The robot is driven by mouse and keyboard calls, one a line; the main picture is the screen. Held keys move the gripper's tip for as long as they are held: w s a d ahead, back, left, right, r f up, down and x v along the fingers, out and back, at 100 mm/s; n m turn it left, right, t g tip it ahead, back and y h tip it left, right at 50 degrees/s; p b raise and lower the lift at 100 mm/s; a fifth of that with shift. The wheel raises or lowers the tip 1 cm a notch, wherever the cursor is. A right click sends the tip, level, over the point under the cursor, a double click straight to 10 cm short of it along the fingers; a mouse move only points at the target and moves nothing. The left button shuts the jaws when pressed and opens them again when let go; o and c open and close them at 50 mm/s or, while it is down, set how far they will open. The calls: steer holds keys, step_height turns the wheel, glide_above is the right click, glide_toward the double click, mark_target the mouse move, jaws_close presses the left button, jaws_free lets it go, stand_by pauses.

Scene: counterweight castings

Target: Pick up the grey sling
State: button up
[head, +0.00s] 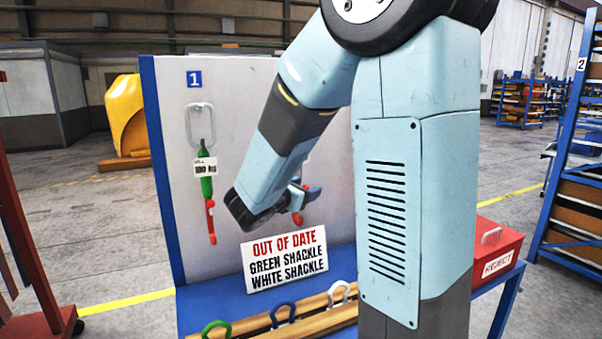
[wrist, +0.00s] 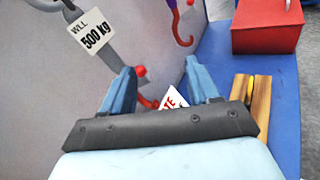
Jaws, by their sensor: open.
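A grey sling (wrist: 70,10) with a tag reading WLL 500 kg (wrist: 92,38) hangs on the grey board, at the upper left of the wrist view. Its lower part is partly hidden behind my left finger. A red hook (wrist: 146,102) shows between my fingers, apparently at its lower end. My gripper (wrist: 159,68) is open, its two blue fingers spread near that hook with nothing clasped. In the head view my gripper (head: 303,191) is in front of the board, with red hook parts beside it. My arm hides most of the sling there.
A green sling (head: 206,180) tagged 100 kg hangs at left on the board (head: 240,130). A purple sling (wrist: 176,20) hangs near the grey one. A red reject box (head: 495,250) is at right.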

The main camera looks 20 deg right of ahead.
mark_target(298, 173)
steer(key=w+a+f+n+t+y, duration=0.1)
steer(key=w+a+n+t, duration=0.3)
steer(key=w+n, duration=0.15)
steer(key=x, duration=0.8)
steer(key=shift+w+d+f, duration=0.25)
steer(key=shift+x, duration=2.6)
steer(key=shift+w+a+f, duration=0.1)
steer(key=shift+w+a, duration=0.05)
steer(key=shift+a, duration=0.05)
jaws_close()
